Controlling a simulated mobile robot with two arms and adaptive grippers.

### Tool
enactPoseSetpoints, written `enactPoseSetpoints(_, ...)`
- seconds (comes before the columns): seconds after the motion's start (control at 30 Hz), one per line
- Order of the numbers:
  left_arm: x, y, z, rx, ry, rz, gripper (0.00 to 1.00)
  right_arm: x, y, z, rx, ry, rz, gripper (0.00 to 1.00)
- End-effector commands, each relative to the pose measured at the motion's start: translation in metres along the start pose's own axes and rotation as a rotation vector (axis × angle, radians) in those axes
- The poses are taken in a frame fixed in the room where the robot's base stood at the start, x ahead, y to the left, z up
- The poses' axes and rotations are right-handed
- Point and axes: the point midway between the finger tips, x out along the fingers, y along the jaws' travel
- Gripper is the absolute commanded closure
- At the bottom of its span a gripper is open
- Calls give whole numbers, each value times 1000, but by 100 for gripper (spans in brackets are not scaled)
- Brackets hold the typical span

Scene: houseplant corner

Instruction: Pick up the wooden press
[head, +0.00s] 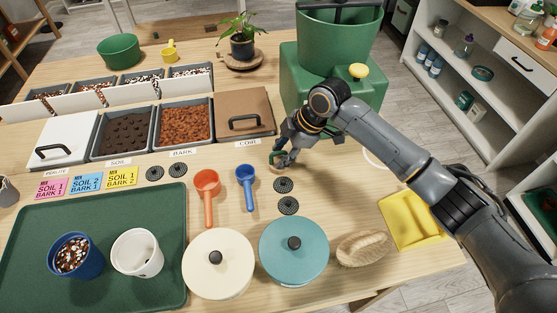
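My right gripper (280,160) is low over the table, between the brown-lidded bin and the black mesh discs. Its fingertips are around or just beside a small light-brown thing, which may be the wooden press. The fingers hide most of it, so I cannot tell whether they grip it or touch it. A tan, ridged oval thing (362,250) lies at the front right, beside the teal lidded pot; I cannot tell whether it is a press or a brush. My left gripper is not in view.
A green planter machine (340,45) stands behind the gripper. Black mesh discs (288,205), a blue scoop (246,185) and an orange scoop (207,190) lie in front. A teal pot (294,262), cream pot (217,275) and yellow tray (412,220) are nearer.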

Motion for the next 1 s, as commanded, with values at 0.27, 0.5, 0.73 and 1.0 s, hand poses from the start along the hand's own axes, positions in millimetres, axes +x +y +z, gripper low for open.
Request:
enactPoseSetpoints(0.27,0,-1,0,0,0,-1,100,0,0,0,0,0,0,86)
enactPoseSetpoints(0.5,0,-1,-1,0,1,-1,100,0,0,0,0,1,0,100)
enactPoseSetpoints(0.73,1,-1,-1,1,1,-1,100,-1,0,0,0,1,1,100)
enactPoseSetpoints(1.0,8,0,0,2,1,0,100,-23,6,-10,-1,3,5,100)
